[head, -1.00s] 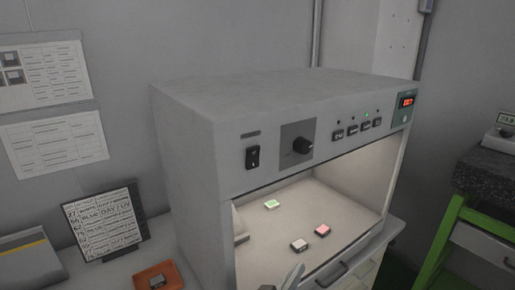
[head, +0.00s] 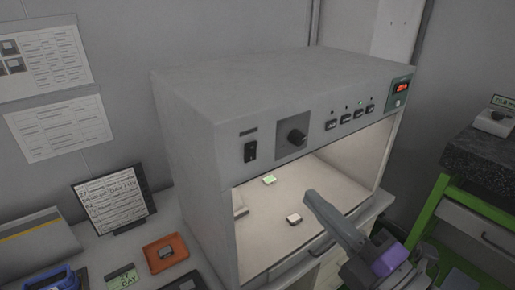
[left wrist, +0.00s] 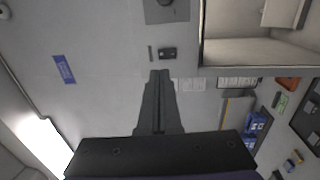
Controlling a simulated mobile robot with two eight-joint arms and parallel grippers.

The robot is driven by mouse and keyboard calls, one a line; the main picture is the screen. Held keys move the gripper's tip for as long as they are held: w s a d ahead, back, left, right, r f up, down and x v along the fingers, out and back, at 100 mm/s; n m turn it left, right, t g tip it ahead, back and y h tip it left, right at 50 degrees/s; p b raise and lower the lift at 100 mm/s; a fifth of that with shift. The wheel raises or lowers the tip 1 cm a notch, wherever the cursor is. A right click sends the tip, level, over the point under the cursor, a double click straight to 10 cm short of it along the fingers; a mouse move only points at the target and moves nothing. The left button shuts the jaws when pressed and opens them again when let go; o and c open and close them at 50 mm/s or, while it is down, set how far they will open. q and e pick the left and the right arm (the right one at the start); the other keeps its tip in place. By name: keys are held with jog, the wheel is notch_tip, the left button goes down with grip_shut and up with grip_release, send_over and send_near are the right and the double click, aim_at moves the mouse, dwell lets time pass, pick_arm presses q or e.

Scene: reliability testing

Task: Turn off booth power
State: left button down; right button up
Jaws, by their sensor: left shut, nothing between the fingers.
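The grey light booth (head: 195,130) stands on the bench, its inside lit. Its black power rocker switch (head: 250,151) is at the left end of the front panel; it also shows in the left wrist view (left wrist: 167,53), just beyond the fingertips. I cannot tell its exact position. My right gripper is out of view.
A green sample (head: 269,180) and a pale sample (head: 293,219) lie on the booth floor. An orange tray (head: 152,262) and a framed card (head: 118,202) are on the bench at left. A green-framed stand (head: 437,190) is at right.

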aim_at(252, 145)
pick_arm(q)
jog(key=shift+s+n+g, duration=0.3)
jog(key=shift+s+g, duration=0.1)
jog(key=shift+s, duration=0.3)
jog(key=shift+w, duration=0.1)
jog(key=p+x, duration=0.1)
jog(key=x, duration=1.3)
jog(key=shift+a+r+p, duration=0.15)
jog(key=shift+r+p, duration=0.05)
jog(key=shift+p, duration=0.1)
jog(key=shift+a+r+p, duration=0.15)
jog(key=shift+r+p, duration=0.1)
jog(key=shift+p, duration=0.05)
jog(key=shift+r+p, duration=0.25)
jog(key=shift+p, duration=0.05)
jog(key=shift+f, duration=0.15)
